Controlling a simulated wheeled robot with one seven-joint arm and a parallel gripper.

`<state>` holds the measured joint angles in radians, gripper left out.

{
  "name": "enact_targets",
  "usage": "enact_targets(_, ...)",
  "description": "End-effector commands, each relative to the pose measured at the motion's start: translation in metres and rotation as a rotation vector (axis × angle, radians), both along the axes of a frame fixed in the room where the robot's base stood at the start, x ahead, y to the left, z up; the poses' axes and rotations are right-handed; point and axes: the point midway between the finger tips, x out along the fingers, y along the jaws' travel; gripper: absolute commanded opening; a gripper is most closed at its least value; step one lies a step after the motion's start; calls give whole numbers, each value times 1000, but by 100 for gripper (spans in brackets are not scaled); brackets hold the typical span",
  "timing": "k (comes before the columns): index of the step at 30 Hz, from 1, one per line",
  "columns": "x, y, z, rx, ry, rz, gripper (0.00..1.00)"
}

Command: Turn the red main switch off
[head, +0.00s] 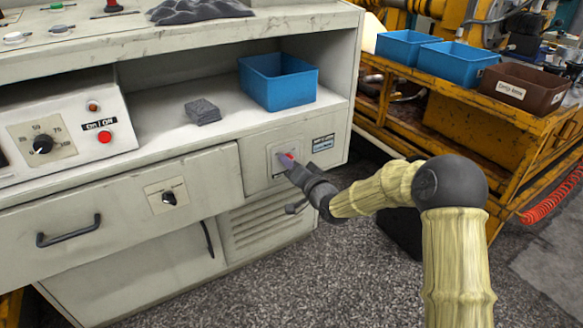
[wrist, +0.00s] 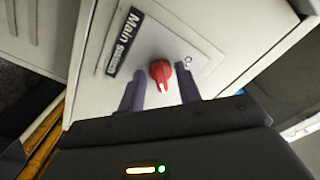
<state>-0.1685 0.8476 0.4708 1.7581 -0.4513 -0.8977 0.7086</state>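The red main switch (wrist: 160,72) is a round red knob with a white pointer mark, on a pale plate labelled "Main Switch" (wrist: 125,42) in the wrist view. In the head view the switch (head: 289,156) is a small red spot on the cabinet's right front panel, partly hidden by my gripper (head: 286,164). In the wrist view my gripper (wrist: 160,92) is open, with one finger on each side of the knob and gaps visible between. I cannot tell how deep the fingertips reach along the knob.
A blue bin (head: 278,82) stands on the shelf above. A yellow cart (head: 480,120) with bins stands at the right.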

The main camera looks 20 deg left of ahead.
Motion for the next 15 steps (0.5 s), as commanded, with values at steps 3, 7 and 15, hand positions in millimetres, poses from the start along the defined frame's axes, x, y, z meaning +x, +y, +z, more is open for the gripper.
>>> enact_targets(3, 1, 1, 0, 0, 0, 0, 34)
enact_targets(7, 1, 1, 0, 0, 0, 0, 34)
enact_targets(15, 1, 1, 0, 0, 0, 0, 4)
